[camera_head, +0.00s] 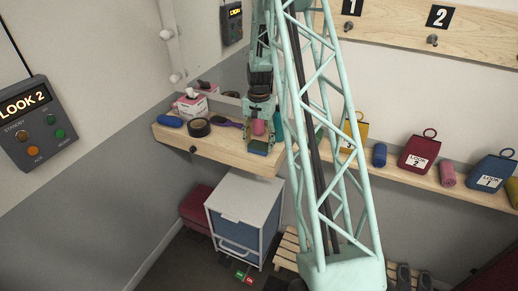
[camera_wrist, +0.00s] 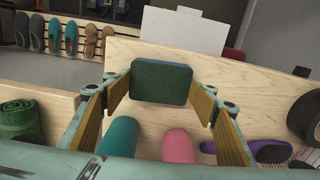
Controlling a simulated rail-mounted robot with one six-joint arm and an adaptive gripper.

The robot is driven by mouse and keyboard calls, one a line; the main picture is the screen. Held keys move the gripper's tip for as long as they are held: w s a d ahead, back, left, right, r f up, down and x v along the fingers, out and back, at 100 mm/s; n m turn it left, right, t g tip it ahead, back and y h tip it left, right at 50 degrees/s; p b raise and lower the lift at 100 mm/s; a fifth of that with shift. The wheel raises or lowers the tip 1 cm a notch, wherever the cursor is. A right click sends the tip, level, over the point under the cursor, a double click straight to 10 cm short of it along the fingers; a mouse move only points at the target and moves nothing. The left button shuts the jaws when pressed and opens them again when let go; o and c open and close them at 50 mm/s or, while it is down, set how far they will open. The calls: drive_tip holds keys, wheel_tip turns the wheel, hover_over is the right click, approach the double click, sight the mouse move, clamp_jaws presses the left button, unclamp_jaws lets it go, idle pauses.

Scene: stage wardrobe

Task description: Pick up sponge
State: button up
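The sponge (camera_wrist: 161,82) is a block with a dark green face and a blue edge. In the wrist view it sits near the shelf's front edge, between and slightly beyond my fingertips. My gripper (camera_wrist: 161,98) is open, with one tan-padded finger on each side of the sponge. Narrow gaps show beside it, and I see no clear contact. In the head view my gripper (camera_head: 259,130) is over the wooden shelf, and the sponge (camera_head: 257,147) shows small below it, at the front edge.
On the shelf (camera_head: 225,146), a teal roll (camera_wrist: 120,137) and a pink roll (camera_wrist: 178,146) lie close behind the sponge. A purple brush (camera_wrist: 265,150), black tape roll (camera_head: 199,127), blue roll (camera_head: 170,121) and tissue box (camera_head: 191,104) stand to one side. A green rolled cloth (camera_wrist: 32,120) is opposite.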

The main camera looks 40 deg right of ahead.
sight(259, 145)
drive_tip(key=shift+r, duration=0.15)
drive_tip(key=shift+r, duration=1.45)
drive_tip(key=shift+r+b, duration=0.2)
drive_tip(key=shift+b, duration=0.1)
drive_tip(key=s+a+b, duration=0.1)
drive_tip(key=s+a, duration=0.3)
drive_tip(key=s, duration=0.2)
drive_tip(key=s+a+r+b, duration=0.1)
drive_tip(key=s+a, duration=0.3)
drive_tip(key=s, duration=0.3)
drive_tip(key=shift+s+a+r, duration=0.2)
drive_tip(key=shift+s, duration=0.1)
drive_tip(key=shift+o, duration=0.4)
drive_tip(key=shift+c, duration=1.3)
